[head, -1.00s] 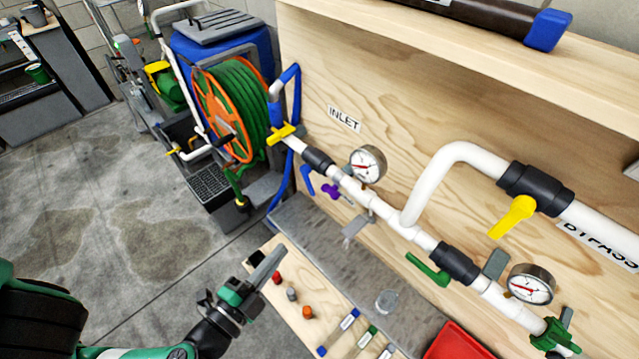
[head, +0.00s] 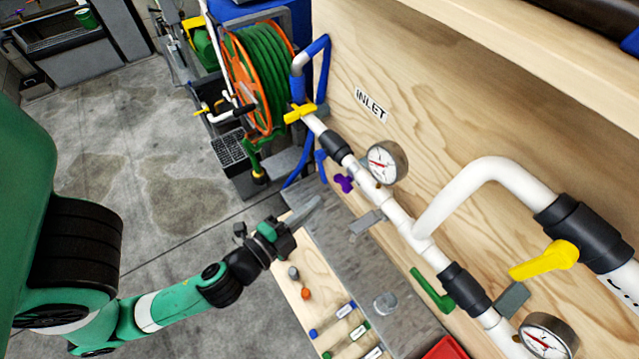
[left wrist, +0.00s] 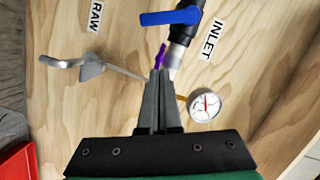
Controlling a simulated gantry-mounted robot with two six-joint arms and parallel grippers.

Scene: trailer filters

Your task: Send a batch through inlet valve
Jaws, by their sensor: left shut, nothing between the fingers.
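The inlet valve is a black body (head: 335,147) on the white pipe by the INLET label (head: 371,105), with a blue lever (head: 321,169) beside it. In the left wrist view the blue lever (left wrist: 170,17) lies crosswise to the black body (left wrist: 186,32), beyond my fingertips. My left gripper (head: 316,204) is shut and empty, in front of the board and below the pipe. In the left wrist view its fingertips (left wrist: 160,78) point toward a purple handle (left wrist: 160,56) and the pipe; contact cannot be told. The purple handle (head: 343,183) also shows in the head view. My right gripper is not in view.
A pressure gauge (head: 386,162) sits on the pipe right of the valve. A yellow lever (head: 300,113) is at the hose end; a green lever (head: 432,291) and yellow bypass lever (head: 544,260) are farther right. Small vials and a clear cup (head: 385,304) stand below.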

